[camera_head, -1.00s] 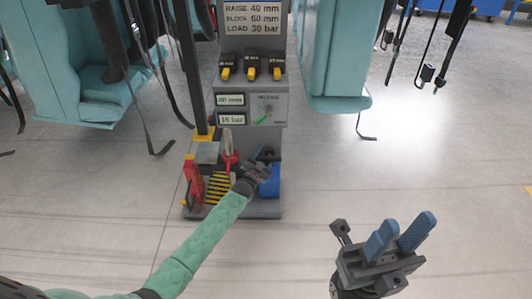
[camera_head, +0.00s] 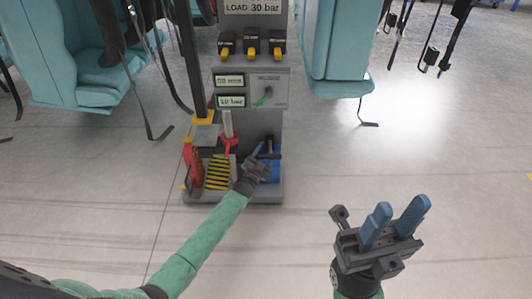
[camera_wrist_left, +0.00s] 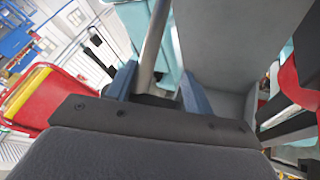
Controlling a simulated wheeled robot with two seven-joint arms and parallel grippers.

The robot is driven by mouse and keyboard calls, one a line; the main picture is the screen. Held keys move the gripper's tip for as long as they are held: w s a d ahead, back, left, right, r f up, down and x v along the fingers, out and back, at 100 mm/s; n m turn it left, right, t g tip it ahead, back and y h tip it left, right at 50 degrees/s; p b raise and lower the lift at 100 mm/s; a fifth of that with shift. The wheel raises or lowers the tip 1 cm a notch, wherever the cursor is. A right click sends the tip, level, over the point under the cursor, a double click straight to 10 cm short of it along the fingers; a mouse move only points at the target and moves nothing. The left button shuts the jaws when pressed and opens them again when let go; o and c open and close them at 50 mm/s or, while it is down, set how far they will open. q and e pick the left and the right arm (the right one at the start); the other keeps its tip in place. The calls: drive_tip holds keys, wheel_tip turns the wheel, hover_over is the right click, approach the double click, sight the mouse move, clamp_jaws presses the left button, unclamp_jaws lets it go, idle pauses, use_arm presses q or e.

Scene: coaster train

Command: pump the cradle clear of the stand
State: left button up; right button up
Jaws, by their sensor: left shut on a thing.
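The grey stand (camera_head: 273,150) is in the middle of the head view, with a control panel above its base. A blue pump unit (camera_head: 275,170) sits at the base's right side. My left gripper (camera_head: 258,160) is low in front of this unit and partly hides it. In the left wrist view, my left gripper (camera_wrist_left: 160,88) has its blue fingers shut on a metal pump lever (camera_wrist_left: 153,45). My right gripper (camera_head: 393,225) is open and empty over bare floor at the lower right. I cannot pick out the cradle with certainty.
The panel has two small readouts (camera_head: 230,90), too small to read surely, and a green pointer (camera_head: 263,97). A red jack-like part (camera_head: 194,163) and a striped yellow-black plate (camera_head: 218,172) stand left of my gripper. Teal seats (camera_head: 335,50) hang on both sides. The front floor is clear.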

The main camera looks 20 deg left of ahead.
use_arm(q)
drive_tip(key=o, duration=1.2)
drive_tip(key=shift+s+d, duration=0.15)
drive_tip(key=shift+d, duration=0.1)
drive_tip(key=shift+o, duration=0.8)
drive_tip(key=shift+r, duration=0.15)
drive_tip(key=shift+a, duration=0.1)
drive_tip(key=p+v, duration=0.1)
drive_tip(key=v, duration=0.6)
drive_tip(key=shift+s+f+p, duration=0.2)
drive_tip(key=shift+s+p, duration=0.15)
drive_tip(key=shift+p, duration=0.05)
drive_tip(key=shift+a, duration=0.1)
